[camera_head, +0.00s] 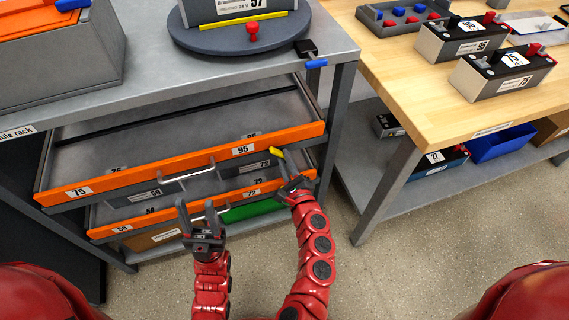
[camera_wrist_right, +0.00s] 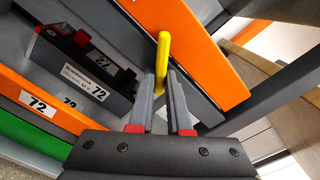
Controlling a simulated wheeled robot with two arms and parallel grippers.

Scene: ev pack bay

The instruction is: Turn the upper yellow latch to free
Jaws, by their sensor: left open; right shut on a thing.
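The upper yellow latch (camera_head: 274,152) is a small bar at the right end of the rack, by the upper orange drawer front (camera_head: 215,158). In the right wrist view the yellow latch (camera_wrist_right: 161,58) stands up between my fingertips. My right gripper (camera_head: 284,168) is shut on the latch, and its fingers (camera_wrist_right: 160,88) hide the latch's lower part. My left gripper (camera_head: 197,214) is open and empty in front of the lower orange drawer front (camera_head: 180,208). No second yellow latch can be made out.
The upper drawer's visible floor is bare. A dark module labelled 72 (camera_wrist_right: 85,75) lies in the lower drawer. A grey turntable (camera_head: 220,38) and a blue-handled part (camera_head: 315,63) are on the rack top. The wooden bench (camera_head: 420,90) with batteries stands right. Floor in front is clear.

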